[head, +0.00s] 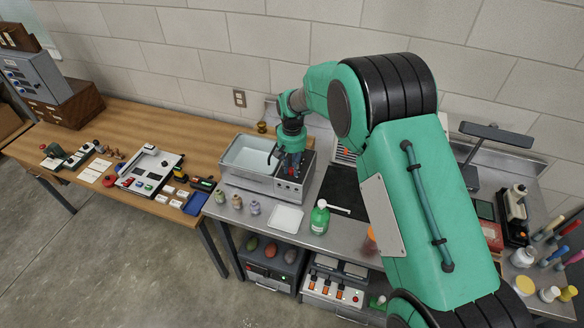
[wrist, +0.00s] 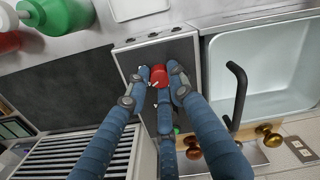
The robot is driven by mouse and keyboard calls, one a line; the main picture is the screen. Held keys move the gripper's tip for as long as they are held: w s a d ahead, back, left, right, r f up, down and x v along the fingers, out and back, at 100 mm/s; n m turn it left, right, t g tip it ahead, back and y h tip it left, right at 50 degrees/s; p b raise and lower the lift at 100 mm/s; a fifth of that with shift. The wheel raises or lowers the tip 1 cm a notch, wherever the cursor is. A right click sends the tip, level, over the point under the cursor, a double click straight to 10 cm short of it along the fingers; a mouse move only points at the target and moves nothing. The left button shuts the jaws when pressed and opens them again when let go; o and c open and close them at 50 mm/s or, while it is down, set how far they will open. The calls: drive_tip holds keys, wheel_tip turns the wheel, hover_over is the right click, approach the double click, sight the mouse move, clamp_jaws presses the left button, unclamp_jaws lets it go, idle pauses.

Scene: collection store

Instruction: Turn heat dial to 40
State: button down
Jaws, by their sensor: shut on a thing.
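The heat dial is a red knob (wrist: 159,75) on the dark top of a grey steel unit (wrist: 185,45), and a small patch of it shows in the head view (head: 291,173). My gripper (wrist: 160,72) is shut on the knob, with blue fingertips on both sides of it and another finger below. In the head view my gripper (head: 292,165) reaches down onto the unit from above. A pale mark shows on the knob beside the left fingertip. The scale numbers around it are too small or hidden to read.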

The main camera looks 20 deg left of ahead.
sight(292, 169)
drive_tip(key=c, duration=1.5)
unclamp_jaws()
drive_tip(key=shift+r, duration=0.1)
wheel_tip(292, 169, up, 12)
drive_tip(key=shift+f, duration=0.1)
